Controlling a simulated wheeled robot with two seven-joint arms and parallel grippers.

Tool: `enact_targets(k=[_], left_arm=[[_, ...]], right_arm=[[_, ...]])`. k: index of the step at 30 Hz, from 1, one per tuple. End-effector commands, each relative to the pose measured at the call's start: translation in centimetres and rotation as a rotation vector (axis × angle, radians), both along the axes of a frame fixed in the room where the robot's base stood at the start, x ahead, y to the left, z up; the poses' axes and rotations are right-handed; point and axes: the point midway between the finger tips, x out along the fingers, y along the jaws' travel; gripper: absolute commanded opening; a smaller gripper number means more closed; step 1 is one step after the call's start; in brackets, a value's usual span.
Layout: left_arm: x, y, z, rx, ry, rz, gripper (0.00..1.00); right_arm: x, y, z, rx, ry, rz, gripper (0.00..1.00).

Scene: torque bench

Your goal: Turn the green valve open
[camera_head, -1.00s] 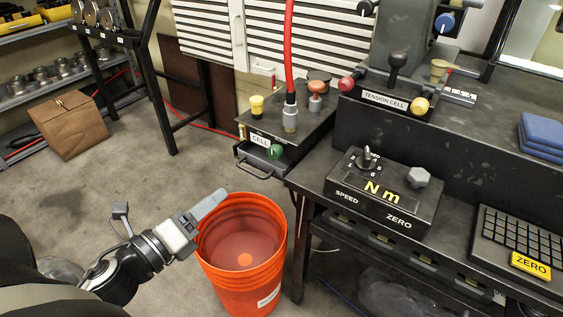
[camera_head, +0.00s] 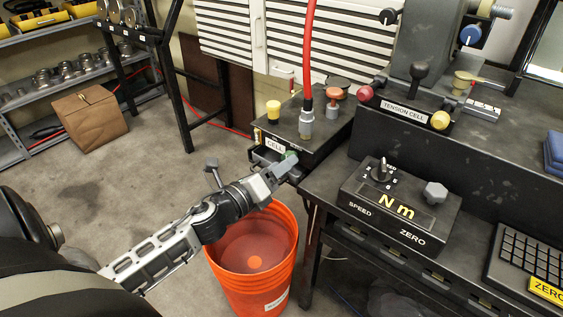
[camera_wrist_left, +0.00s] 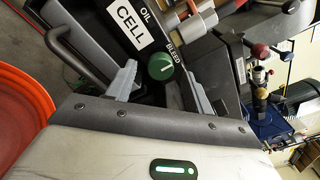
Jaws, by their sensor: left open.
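The green valve (camera_wrist_left: 161,67) is a round knob with a pale line on its face, on the front of the black box labelled CELL, OIL and BLEED. In the head view the green valve (camera_head: 291,156) is partly hidden by my left gripper (camera_head: 284,165), which reaches it from the front left. In the left wrist view my left gripper (camera_wrist_left: 160,85) is open, with one finger on each side of the knob. A gap shows between the knob and the left finger; contact on the right is hard to tell. My right gripper is not in view.
An orange bucket (camera_head: 285,262) stands on the floor below my left gripper. A yellow knob (camera_head: 273,109), an orange-red knob (camera_head: 335,94) and a red hose (camera_head: 308,50) are on top of the box. The Nm control box (camera_head: 399,197) sits on the bench at right.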

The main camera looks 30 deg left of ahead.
Motion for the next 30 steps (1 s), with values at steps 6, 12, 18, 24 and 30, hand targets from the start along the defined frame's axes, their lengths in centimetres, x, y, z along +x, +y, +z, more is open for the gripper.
enact_targets(k=[6, 12, 18, 24, 30], left_arm=[[1.13, -0.14, -0.01, 0.001, 0.001, -0.001, 0.52], [1.13, -0.14, -0.01, 0.001, 0.001, -0.001, 0.52], [1.12, -0.14, 0.00, 0.001, 0.001, -0.001, 0.07], [1.11, -0.15, 0.01, -0.005, 0.001, 0.000, 0.07], [1.11, -0.14, 0.04, -0.053, 0.005, 0.001, 0.07]], right_arm=[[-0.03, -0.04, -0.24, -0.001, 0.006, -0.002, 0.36], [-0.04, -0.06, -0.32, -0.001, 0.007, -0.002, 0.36], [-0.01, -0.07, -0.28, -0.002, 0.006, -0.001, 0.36], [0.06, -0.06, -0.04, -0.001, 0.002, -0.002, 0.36], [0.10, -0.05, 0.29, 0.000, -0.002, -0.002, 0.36]])
